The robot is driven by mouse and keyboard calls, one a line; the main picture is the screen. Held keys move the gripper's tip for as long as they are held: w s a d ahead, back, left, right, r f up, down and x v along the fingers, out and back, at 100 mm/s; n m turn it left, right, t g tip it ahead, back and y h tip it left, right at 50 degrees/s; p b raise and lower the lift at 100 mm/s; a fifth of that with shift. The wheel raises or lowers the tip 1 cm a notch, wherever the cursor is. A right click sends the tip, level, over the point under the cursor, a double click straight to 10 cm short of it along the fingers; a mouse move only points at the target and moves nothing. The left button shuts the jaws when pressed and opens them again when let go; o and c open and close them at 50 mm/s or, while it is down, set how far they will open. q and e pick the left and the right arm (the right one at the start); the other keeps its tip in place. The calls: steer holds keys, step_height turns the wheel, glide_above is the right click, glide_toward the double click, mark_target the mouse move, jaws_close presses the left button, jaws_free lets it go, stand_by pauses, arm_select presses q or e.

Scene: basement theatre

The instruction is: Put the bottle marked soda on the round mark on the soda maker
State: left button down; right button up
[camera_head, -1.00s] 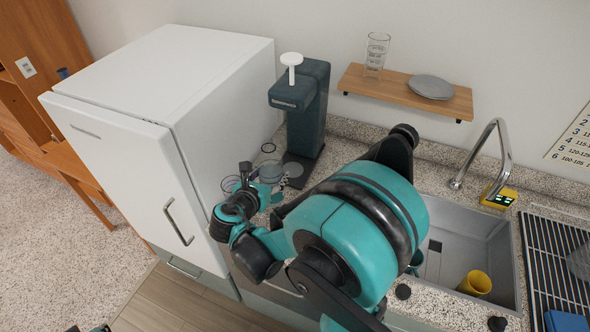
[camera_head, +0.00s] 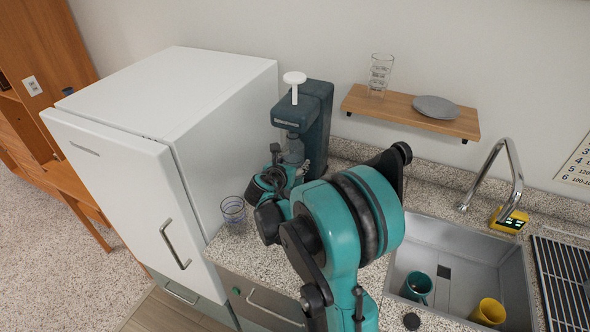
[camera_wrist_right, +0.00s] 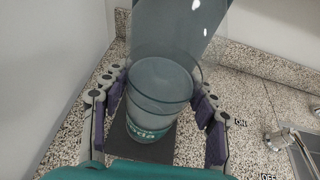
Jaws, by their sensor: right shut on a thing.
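The dark blue-grey soda maker (camera_head: 317,112) stands on the counter beside the white fridge, with a white round-topped knob above it. My right gripper (camera_head: 300,167) is in front of it, under its head. In the right wrist view my right gripper (camera_wrist_right: 159,104) is shut on a clear bottle (camera_wrist_right: 160,80), with a purple-padded finger on each side. The round mark is hidden. My left gripper is out of view.
A clear glass with blue rings (camera_head: 233,210) stands on the counter left of my arm, near the fridge (camera_head: 165,95). A shelf (camera_head: 405,113) with glasses and a plate is at the right. The sink (camera_head: 465,260) holds a teal cup and yellow cup.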

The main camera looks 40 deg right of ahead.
steer(key=shift+w+d, duration=0.15)
steer(key=shift+d, duration=0.1)
steer(key=f, duration=0.1)
steer(key=f+b, duration=0.1)
steer(key=d+f, duration=0.1)
steer(key=shift+w+b, duration=0.25)
steer(key=shift+b, duration=0.15)
steer(key=shift+a+f, duration=0.1)
steer(key=shift+f, duration=0.15)
steer(key=shift+f, duration=0.15)
steer(key=o, duration=1)
